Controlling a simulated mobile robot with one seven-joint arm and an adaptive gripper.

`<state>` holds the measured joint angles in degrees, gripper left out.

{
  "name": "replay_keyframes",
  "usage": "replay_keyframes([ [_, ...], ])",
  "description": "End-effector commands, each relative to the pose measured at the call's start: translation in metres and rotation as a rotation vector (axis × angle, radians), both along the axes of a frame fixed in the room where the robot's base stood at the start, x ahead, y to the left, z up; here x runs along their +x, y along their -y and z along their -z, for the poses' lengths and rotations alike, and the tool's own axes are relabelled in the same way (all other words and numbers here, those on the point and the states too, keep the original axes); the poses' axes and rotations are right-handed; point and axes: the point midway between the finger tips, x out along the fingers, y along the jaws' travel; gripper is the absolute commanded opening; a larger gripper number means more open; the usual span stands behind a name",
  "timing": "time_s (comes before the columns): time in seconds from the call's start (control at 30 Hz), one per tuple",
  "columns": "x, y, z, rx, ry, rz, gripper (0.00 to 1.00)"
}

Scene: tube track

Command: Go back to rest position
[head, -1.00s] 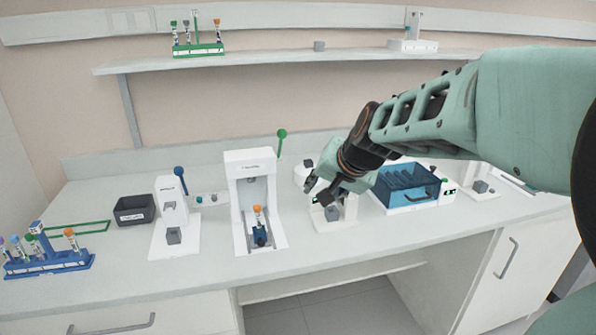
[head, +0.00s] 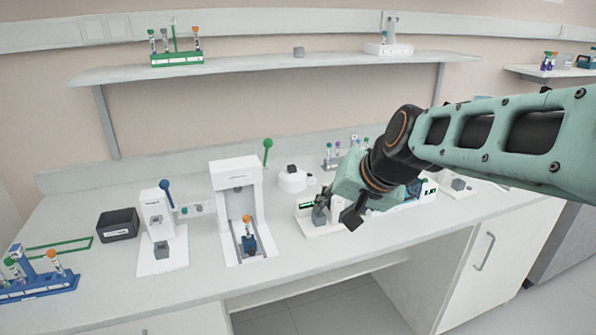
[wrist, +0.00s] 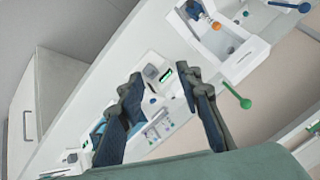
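My gripper (head: 336,212) hangs in front of the bench, right of the middle in the head view, above the bench's front part. In the wrist view its two dark fingers (wrist: 162,112) are spread wide apart. Nothing is between them, so it is open and empty. A tube with an orange cap (head: 247,228) stands in a small blue holder inside the white open-front device (head: 234,170). That device also shows at the top of the wrist view (wrist: 240,55).
A white station with a blue lever (head: 160,218), a black bin (head: 117,224) and a blue tube rack (head: 38,285) stand on the left. A shelf (head: 280,65) runs above with a green rack (head: 176,58). My arm hides part of the bench's right side.

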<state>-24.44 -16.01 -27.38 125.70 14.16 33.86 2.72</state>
Motion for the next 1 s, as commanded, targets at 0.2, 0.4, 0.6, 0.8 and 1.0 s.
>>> replay_keyframes([
  [0.2, -0.026, -0.001, -0.016, -0.020, -0.007, -0.035, 0.33],
  [0.4, -0.099, -0.001, -0.040, -0.138, -0.036, -0.128, 0.33],
  [0.6, -0.158, 0.009, -0.044, -0.295, -0.079, -0.175, 0.33],
  [0.8, -0.181, 0.016, -0.040, -0.373, -0.107, -0.184, 0.33],
  [1.0, -0.182, 0.016, -0.040, -0.375, -0.108, -0.185, 0.33],
])
